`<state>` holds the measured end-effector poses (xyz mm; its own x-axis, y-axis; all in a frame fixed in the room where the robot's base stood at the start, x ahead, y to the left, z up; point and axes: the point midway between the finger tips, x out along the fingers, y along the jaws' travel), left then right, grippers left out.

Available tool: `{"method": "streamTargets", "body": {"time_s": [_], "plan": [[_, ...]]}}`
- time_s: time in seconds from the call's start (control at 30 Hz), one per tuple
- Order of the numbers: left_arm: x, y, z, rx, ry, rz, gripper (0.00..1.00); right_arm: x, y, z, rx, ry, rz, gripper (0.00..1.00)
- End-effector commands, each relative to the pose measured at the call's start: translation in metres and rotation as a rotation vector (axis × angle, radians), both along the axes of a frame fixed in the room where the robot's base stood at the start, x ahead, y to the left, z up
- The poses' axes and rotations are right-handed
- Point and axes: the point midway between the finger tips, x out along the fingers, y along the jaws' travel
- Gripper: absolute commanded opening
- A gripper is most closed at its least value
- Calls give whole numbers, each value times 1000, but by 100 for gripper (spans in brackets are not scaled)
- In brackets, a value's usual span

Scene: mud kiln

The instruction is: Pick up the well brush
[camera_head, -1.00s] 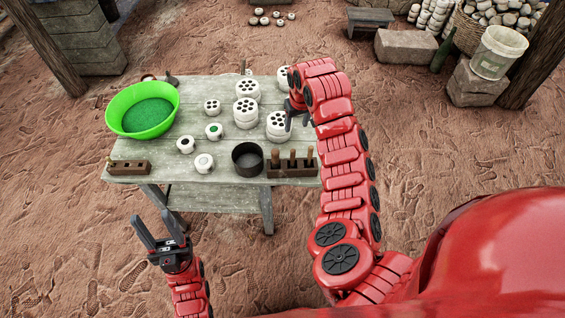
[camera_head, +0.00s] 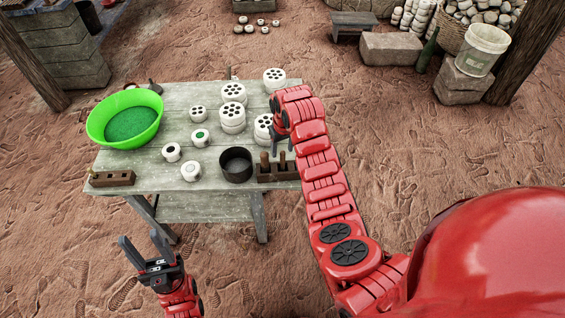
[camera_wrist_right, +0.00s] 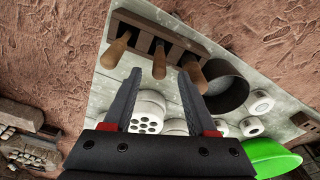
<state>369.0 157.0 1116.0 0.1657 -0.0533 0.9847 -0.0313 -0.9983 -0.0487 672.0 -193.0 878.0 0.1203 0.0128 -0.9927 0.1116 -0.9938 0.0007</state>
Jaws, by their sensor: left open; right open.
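A dark wooden rack (camera_head: 264,178) stands at the table's front right corner with upright wooden handles (camera_head: 265,160). The wrist view shows the rack (camera_wrist_right: 180,38) with three handles: left (camera_wrist_right: 119,46), middle (camera_wrist_right: 160,60) and right (camera_wrist_right: 194,74). Their lower ends are hidden in the slots, so I cannot tell which is the well brush. My right gripper (camera_head: 283,142) is open and empty over the rack's area; in the wrist view its fingertips (camera_wrist_right: 158,74) appear either side of the middle handle, apart from it. My left gripper (camera_head: 139,238) is open and empty, in front of the table.
A dark round pot (camera_head: 236,166) stands just left of the rack. White perforated stacks (camera_head: 232,115) stand behind, one close to my right gripper. A green basin (camera_head: 125,122), small white pieces (camera_head: 190,171) and a smaller wooden block (camera_head: 111,179) occupy the left side.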

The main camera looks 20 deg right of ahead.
Motion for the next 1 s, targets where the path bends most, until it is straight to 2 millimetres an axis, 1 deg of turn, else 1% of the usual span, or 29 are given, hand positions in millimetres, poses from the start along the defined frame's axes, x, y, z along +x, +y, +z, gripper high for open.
{"method": "streamTargets", "body": {"time_s": [0.17,0.33,0.4,0.6,0.87,0.9,0.97,1.0], "plan": [[0,0,9,0,1,0,50,0,1,-9,1,8,0,58],[0,0,23,0,0,0,50,3,0,-28,1,6,0,58],[0,0,24,0,0,0,50,3,0,-37,2,8,-1,58],[0,0,27,0,0,0,50,5,0,-53,1,6,1,58],[0,0,27,0,0,0,50,6,0,-55,1,2,1,58],[0,0,27,0,1,0,50,6,0,-55,1,2,1,56],[0,0,27,0,0,0,50,6,-1,-55,1,2,1,45],[0,0,27,0,0,0,50,6,-1,-54,1,2,1,38]]}}
